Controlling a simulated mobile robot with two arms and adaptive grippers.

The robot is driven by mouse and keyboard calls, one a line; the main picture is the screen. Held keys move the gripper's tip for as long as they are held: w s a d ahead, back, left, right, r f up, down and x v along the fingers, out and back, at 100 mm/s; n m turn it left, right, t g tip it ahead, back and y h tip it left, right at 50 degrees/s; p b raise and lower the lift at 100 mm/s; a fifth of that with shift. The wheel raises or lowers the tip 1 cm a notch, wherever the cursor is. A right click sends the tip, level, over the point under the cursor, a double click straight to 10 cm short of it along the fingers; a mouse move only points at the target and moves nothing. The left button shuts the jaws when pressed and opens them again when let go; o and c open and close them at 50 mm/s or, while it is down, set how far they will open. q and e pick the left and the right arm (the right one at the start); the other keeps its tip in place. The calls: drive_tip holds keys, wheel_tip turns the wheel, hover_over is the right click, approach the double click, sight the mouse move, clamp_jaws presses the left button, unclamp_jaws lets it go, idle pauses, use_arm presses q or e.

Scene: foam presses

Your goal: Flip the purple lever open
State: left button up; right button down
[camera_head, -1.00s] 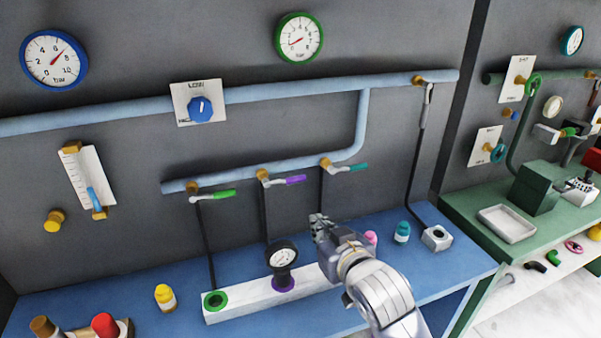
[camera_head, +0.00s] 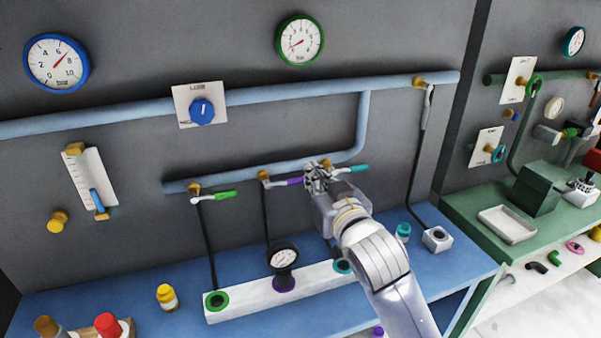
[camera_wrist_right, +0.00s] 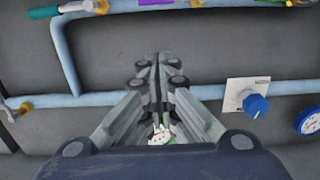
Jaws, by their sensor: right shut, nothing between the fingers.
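The purple lever (camera_head: 294,181) lies roughly level, pointing right from its brass valve (camera_head: 264,175) on the lower blue pipe. It also shows at the top edge of the right wrist view (camera_wrist_right: 155,3), partly cut off. My right gripper (camera_head: 315,177) is shut and empty, right beside the free end of the purple lever, between it and the teal lever. I cannot tell whether it touches the purple lever. The fingers lie together in the right wrist view (camera_wrist_right: 153,85). My left gripper is not in view.
A green lever (camera_head: 225,195) is to the left and a teal lever (camera_head: 356,168) to the right on the same pipe. A blue knob (camera_head: 202,110) sits above. Below, a white block (camera_head: 240,301) carries a dark gauge (camera_head: 283,258). A yellow bottle (camera_head: 167,297) stands left of it.

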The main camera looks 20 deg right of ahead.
drive_tip(key=p, duration=0.2)
hover_over(302, 178)
drive_tip(key=s+a, duration=0.1)
drive_tip(key=s, duration=0.3)
drive_tip(key=shift+w+a+f+p, duration=0.1)
drive_tip(key=shift+w+f+p, duration=0.15)
drive_tip(key=shift+f, duration=0.85)
drive_tip(key=shift+w+a+f+p, duration=0.1)
drive_tip(key=shift+w+f, duration=0.2)
drive_tip(key=shift+f, duration=0.75)
drive_tip(key=shift+d+f+m, duration=0.25)
drive_tip(key=shift+f+m, duration=0.25)
drive_tip(key=shift+m, duration=0.2)
wheel_tip(302, 178, down, 9)
drive_tip(key=a+m+y, duration=0.1)
drive_tip(key=a+m, duration=0.1)
drive_tip(key=m, duration=1.1)
drive_tip(key=shift+r, duration=0.15)
drive_tip(key=shift+a+m, duration=0.1)
drive_tip(key=shift+m, duration=0.2)
